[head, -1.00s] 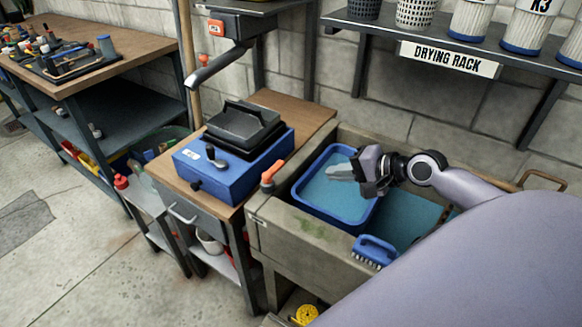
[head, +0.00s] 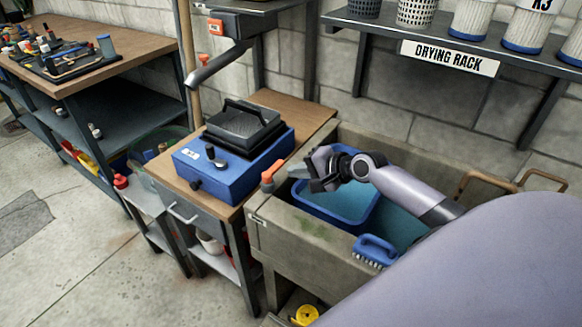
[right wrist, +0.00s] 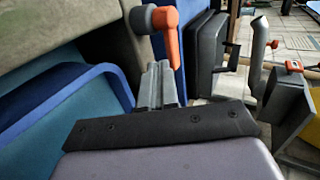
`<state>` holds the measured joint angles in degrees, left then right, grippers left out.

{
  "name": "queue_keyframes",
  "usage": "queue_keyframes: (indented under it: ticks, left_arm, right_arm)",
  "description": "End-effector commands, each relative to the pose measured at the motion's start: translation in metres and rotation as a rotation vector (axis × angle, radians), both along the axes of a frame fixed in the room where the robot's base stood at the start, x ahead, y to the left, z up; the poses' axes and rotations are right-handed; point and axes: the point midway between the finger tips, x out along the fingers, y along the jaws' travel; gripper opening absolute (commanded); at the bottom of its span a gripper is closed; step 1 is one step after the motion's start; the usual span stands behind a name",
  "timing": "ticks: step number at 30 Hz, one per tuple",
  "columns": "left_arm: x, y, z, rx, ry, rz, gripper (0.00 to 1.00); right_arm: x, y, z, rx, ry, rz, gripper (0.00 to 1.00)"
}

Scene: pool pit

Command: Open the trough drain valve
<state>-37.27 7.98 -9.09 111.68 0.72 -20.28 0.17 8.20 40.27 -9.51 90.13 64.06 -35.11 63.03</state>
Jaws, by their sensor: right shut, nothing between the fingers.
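An orange lever handle (head: 272,177) on a grey fitting stands at the left rim of the concrete trough (head: 310,228). It also shows in the right wrist view (right wrist: 167,25), just beyond my fingertips. My right gripper (head: 297,171) is shut and empty, over the trough's left side, close to the lever with a small gap in the head view. Its closed fingers show in the right wrist view (right wrist: 160,86). A yellow round part (head: 305,314) sits low under the trough; I cannot tell which part is the drain valve. My left gripper is out of view.
A blue basin (head: 345,216) stands in the trough under my right arm. A blue brush (head: 375,250) lies on the trough's front rim. A blue machine with a black lid (head: 235,150) stands on the wooden bench to the left. A drying rack shelf (head: 440,30) hangs above.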

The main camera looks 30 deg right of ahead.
Motion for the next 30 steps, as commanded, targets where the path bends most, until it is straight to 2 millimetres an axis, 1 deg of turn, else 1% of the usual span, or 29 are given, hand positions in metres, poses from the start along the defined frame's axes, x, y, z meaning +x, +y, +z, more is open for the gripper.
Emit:
queue_keyframes:
  ticks: [3,9,22,30]
  left_arm:
    - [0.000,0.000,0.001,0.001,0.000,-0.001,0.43]
    - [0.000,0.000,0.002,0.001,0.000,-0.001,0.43]
    - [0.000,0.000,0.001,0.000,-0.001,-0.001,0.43]
    - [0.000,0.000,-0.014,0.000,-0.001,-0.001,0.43]
  right_arm:
    - [0.011,0.004,0.000,0.001,0.000,0.000,0.00]
    - [0.019,0.008,0.000,-0.001,0.002,0.000,0.00]
    - [0.020,0.008,-0.001,-0.001,0.002,0.002,0.00]
    - [0.023,0.007,-0.004,-0.003,0.004,0.041,0.00]
